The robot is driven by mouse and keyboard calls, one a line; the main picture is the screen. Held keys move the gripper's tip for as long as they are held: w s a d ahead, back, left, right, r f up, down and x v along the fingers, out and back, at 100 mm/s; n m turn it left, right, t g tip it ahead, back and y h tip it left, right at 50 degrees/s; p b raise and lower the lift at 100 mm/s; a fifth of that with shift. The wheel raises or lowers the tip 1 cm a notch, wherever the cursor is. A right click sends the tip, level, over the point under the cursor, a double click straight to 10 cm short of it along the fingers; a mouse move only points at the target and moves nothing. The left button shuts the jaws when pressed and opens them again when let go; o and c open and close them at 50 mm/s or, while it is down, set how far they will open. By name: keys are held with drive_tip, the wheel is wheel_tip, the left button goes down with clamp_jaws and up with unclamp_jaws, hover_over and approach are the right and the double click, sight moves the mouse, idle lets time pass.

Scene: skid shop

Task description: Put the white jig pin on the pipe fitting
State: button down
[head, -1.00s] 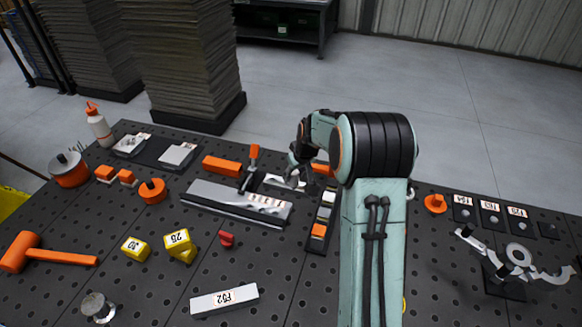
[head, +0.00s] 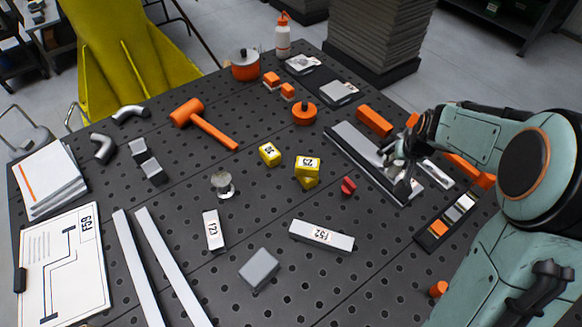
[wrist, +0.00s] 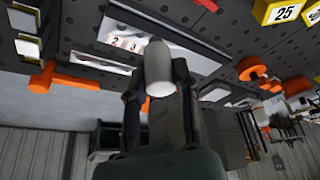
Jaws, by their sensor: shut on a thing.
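My gripper (wrist: 158,78) is shut on the white jig pin (wrist: 158,66), a pale round-ended cylinder between the two dark fingers in the wrist view. In the head view my gripper (head: 402,168) is over the long grey bench block at the right, and the pin is hard to make out there. Two grey bent pipe pieces, which look like pipe fittings, lie at the far left of the table: one elbow (head: 103,148) and another curved one (head: 129,112) behind it. My gripper is far to the right of both.
Between them lie an orange mallet (head: 190,113), yellow numbered blocks (head: 307,167), a round metal piece (head: 222,184) and a small red piece (head: 348,186). Two long pale bars (head: 170,265) and a clipboard (head: 62,265) occupy the left front. An orange-capped bottle (head: 283,36) stands at the back.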

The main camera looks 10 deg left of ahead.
drive_tip(key=s+a+r+n+y, duration=0.1)
drive_tip(key=s+a+r+n, duration=0.2)
drive_tip(key=a, duration=0.7)
drive_tip(key=s+a+r+n+g+y, duration=0.1)
drive_tip(key=s+a+n, duration=0.3)
drive_tip(key=a, duration=0.7)
drive_tip(key=s+a+r+n+y, duration=0.15)
drive_tip(key=s+a, duration=0.25)
drive_tip(key=a, duration=0.6)
hover_over(221, 179)
drive_tip(key=f, duration=0.9)
drive_tip(key=shift+s+d, duration=0.3)
drive_tip(key=shift+s, duration=0.05)
drive_tip(key=shift+w+a+f, duration=0.25)
drive_tip(key=shift+w+f, duration=0.05)
drive_tip(key=shift+f, duration=1.75)
drive_tip(key=shift+f, duration=0.2)
drive_tip(key=c, duration=0.9)
unclamp_jaws()
drive_tip(key=shift+o, duration=0.2)
